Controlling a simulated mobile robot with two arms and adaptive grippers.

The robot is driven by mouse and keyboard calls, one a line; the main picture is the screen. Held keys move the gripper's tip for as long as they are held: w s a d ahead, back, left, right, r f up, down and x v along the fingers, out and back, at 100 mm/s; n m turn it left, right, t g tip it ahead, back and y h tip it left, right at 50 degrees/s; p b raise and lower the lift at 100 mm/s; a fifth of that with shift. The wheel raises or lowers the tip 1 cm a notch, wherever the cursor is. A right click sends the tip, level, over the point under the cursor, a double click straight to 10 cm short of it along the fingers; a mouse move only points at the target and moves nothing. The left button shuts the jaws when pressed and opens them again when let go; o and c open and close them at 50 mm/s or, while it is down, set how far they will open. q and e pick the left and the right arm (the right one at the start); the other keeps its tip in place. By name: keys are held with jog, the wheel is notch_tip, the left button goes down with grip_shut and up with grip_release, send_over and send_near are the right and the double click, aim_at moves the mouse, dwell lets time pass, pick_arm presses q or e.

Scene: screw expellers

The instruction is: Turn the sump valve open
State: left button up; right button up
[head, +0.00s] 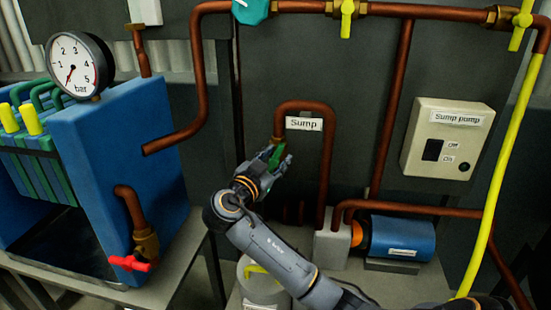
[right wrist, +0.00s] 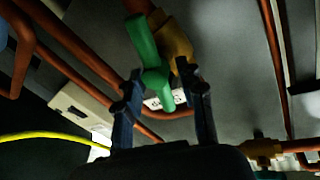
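The sump valve's green handle (head: 275,157) sits on the end of a copper pipe, left of the white "Sump" label (head: 304,124). In the right wrist view the green handle (right wrist: 149,50) hangs from a brass valve body (right wrist: 173,38). My right gripper (head: 281,164) is at the handle, coming from below. In the right wrist view its two dark fingers (right wrist: 162,78) are apart, with the handle's lower end between them, nearer the left finger. I cannot tell whether a finger touches it. My left gripper is not in view.
A blue machine with a pressure gauge (head: 80,65) and a red-handled valve (head: 130,263) stands left. The blue pump (head: 402,238) and a grey canister (head: 263,285) are below. A switch box (head: 447,138) and yellow hose (head: 497,165) are right. Copper pipes surround the valve.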

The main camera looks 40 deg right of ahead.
grip_shut()
jog(key=shift+f+n, duration=0.15)
jog(key=shift+n, duration=0.35)
jog(key=shift+w+n, duration=0.1)
jog(key=shift+n, duration=0.4)
jog(key=shift+a+n+t+h+b, duration=0.1)
jog(key=shift+n+t+h+b, duration=0.35)
jog(key=shift+n, duration=0.75)
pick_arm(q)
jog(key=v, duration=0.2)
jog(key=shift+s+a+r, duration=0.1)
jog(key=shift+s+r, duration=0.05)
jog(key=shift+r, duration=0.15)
pick_arm(e)
grip_release()
